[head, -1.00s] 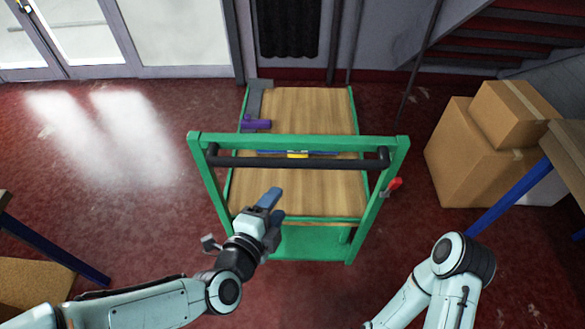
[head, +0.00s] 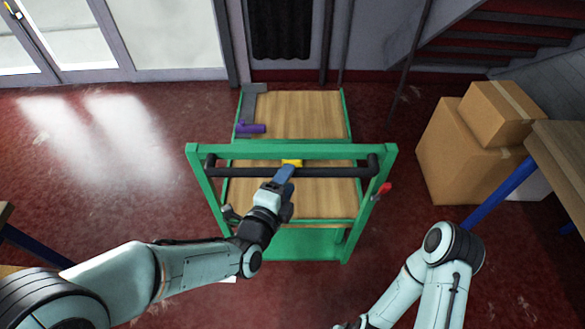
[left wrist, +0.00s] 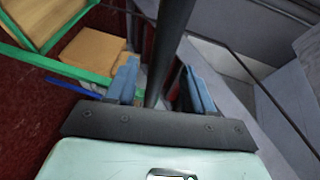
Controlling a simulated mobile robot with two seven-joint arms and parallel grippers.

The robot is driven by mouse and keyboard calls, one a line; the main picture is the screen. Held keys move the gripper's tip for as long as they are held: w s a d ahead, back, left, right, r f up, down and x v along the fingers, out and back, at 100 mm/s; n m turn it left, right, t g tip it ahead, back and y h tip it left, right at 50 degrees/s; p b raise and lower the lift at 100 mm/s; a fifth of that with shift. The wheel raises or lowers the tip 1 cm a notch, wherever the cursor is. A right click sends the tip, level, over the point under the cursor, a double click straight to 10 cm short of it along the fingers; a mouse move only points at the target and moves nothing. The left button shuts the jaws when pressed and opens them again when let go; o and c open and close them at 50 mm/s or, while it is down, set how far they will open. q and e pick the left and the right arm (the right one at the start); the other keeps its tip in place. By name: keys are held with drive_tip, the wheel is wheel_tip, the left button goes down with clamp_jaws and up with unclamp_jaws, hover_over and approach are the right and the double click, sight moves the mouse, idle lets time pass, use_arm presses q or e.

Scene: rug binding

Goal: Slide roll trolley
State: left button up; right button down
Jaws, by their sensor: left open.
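The roll trolley has a green frame (head: 291,152) and a wooden deck (head: 305,110), and stands in front of me. Its dark push bar (head: 335,173) runs across the near end of the frame. My left gripper (head: 284,176) is at the middle of this bar. In the left wrist view the blue fingers of the gripper (left wrist: 159,70) are apart, with the dark bar (left wrist: 172,40) between them. I cannot tell whether either finger touches it. My right arm shows at the lower right of the head view, but its gripper is out of sight.
A purple tool (head: 250,128) and a grey piece (head: 250,100) lie on the deck's left side. A red lever (head: 383,188) is on the right post. Cardboard boxes (head: 465,150) stand at right beside a table (head: 560,150). Red floor (head: 120,220) is open at left.

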use_arm(q)
drive_tip(key=x, duration=0.4)
clamp_jaws()
drive_tip(key=shift+w, duration=0.2)
